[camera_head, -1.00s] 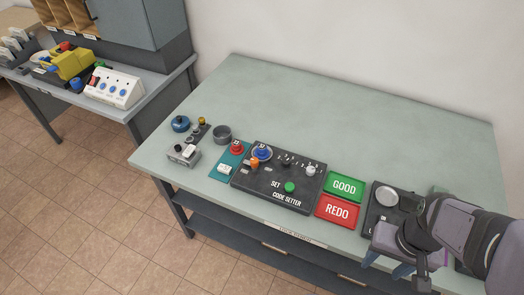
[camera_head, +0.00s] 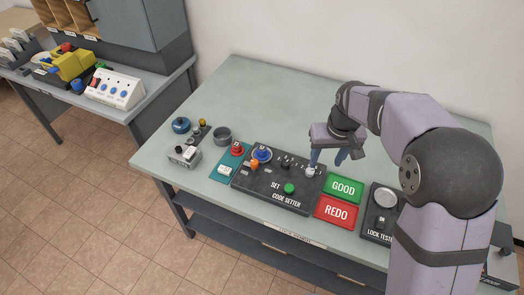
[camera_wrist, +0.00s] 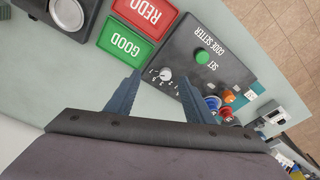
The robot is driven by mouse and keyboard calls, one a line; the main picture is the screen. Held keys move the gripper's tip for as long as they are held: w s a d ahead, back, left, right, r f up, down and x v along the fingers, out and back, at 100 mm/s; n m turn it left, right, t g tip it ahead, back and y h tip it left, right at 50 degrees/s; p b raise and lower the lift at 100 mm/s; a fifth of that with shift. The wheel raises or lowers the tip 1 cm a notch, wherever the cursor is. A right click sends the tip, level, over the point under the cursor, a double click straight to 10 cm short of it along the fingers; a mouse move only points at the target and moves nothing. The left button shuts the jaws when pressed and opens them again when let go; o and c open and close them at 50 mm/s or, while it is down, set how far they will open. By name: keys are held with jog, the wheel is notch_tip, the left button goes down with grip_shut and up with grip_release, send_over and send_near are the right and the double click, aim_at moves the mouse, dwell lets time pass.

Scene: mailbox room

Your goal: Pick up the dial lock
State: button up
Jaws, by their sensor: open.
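On the code setter panel (camera_head: 258,183) there is a pale round dial (camera_head: 311,171) with numbers around it; it also shows in the wrist view (camera_wrist: 165,74). A blue round piece (camera_head: 262,153) and a small orange one sit at the panel's far left. A red round piece (camera_head: 237,149) lies on the teal pad beside it. I cannot tell for sure which of these is the dial lock. My gripper (camera_head: 328,159) is open and empty above the panel's right end. In the wrist view the pale dial appears between its fingertips (camera_wrist: 159,76); contact cannot be told.
Green GOOD (camera_head: 344,187) and red REDO (camera_head: 337,211) trays adjoin the panel's right. The lock tester (camera_head: 376,228) is partly behind my arm. A grey cup (camera_head: 222,134), blue round object (camera_head: 181,124) and grey box (camera_head: 185,154) stand at left. The table's back (camera_head: 280,95) is clear.

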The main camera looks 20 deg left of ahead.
jog(key=w+a+n, duration=0.2)
jog(key=w+a, duration=0.1)
jog(key=a, duration=0.6)
jog(key=n+y, duration=0.1)
jog(key=n, duration=0.1)
send_near(262, 148)
jog(key=f, duration=0.1)
jog(key=shift+w+f+t+p, duration=0.1)
jog(key=shift+f+t+p, duration=0.2)
jog(key=shift+f+p, duration=0.7)
jog(key=shift+f, duration=0.35)
jog(key=shift+a+p+x, duration=0.15)
jog(key=shift+p+x, duration=0.45)
jog(key=shift+x, duration=0.6)
jog(key=shift+a+p+x, duration=0.15)
jog(key=shift+p+x, duration=0.4)
jog(key=shift+x, duration=0.65)
jog(key=shift+c, duration=0.6)
jog(key=c, duration=1)
